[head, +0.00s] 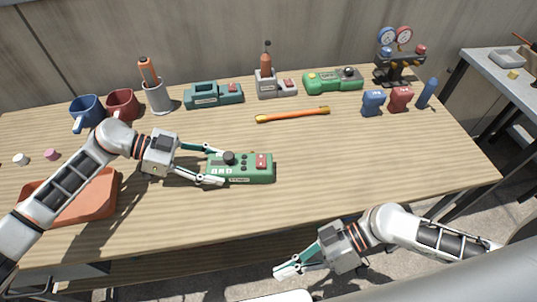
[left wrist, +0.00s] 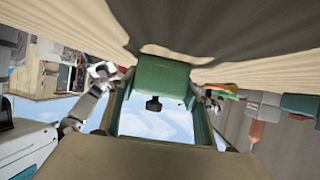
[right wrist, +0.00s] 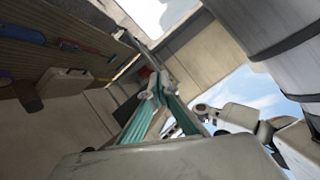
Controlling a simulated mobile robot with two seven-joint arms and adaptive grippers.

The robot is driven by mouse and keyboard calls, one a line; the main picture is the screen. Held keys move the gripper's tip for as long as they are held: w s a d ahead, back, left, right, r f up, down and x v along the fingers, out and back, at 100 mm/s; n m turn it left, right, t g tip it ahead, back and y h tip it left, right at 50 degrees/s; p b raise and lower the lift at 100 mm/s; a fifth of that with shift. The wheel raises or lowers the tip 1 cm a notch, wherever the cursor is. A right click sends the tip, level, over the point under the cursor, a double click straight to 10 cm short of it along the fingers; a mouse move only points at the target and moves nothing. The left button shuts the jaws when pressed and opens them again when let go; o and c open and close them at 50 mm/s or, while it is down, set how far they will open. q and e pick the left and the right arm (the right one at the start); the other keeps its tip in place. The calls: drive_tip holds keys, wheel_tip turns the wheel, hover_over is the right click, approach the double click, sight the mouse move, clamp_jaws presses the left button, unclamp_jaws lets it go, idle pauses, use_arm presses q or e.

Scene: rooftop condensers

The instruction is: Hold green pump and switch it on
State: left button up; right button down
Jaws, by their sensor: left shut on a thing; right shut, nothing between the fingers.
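A green pump (head: 250,176) with a black knob and a red switch lies on the table near its front middle. My left gripper (head: 217,166) is shut on its left end, one finger on the far side and one on the near side. In the left wrist view the pump's green end (left wrist: 163,78) and black knob sit between the fingers. The red switch (head: 261,161) is uncovered; its position cannot be told. My right gripper (head: 284,271) is shut and empty, below and in front of the table edge. Its fingers (right wrist: 158,98) come together in the right wrist view.
A teal device (head: 214,95), a grey unit (head: 277,87) and another green device (head: 333,80) stand along the back. An orange-handled tool (head: 293,114) lies behind the pump. An orange tray (head: 97,197) is under my left arm. The table right of the pump is clear.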

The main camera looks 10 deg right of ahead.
drive_tip(key=w+d+r+n+g+h, duration=0.1)
drive_tip(key=w+d+r+n, duration=0.15)
drive_tip(key=r, duration=0.65)
drive_tip(key=w+d+r+n+g+h, duration=0.1)
drive_tip(key=w+r, duration=0.3)
drive_tip(key=r, duration=0.4)
drive_tip(key=w+d+r+n+h, duration=0.1)
drive_tip(key=w+d+r, duration=0.15)
drive_tip(key=r, duration=0.65)
drive_tip(key=w+d+m+t, duration=0.1)
drive_tip(key=w+t, duration=0.3)
drive_tip(key=w, duration=0.9)
drive_tip(key=shift+w+d+m+h, duration=0.3)
drive_tip(key=shift+w+d+m, duration=0.1)
drive_tip(key=shift+m, duration=0.15)
drive_tip(key=shift+a+f, duration=0.1)
drive_tip(key=shift+f, duration=0.05)
hover_over(256, 165)
drive_tip(key=d, duration=0.4)
drive_tip(key=f, duration=0.6)
drive_tip(key=shift+a+f, duration=0.2)
drive_tip(key=shift+a, duration=0.05)
drive_tip(key=f, duration=0.3)
drive_tip(key=shift+s+a+f, duration=0.1)
drive_tip(key=shift+a+f, duration=0.1)
drive_tip(key=shift+f, duration=0.55)
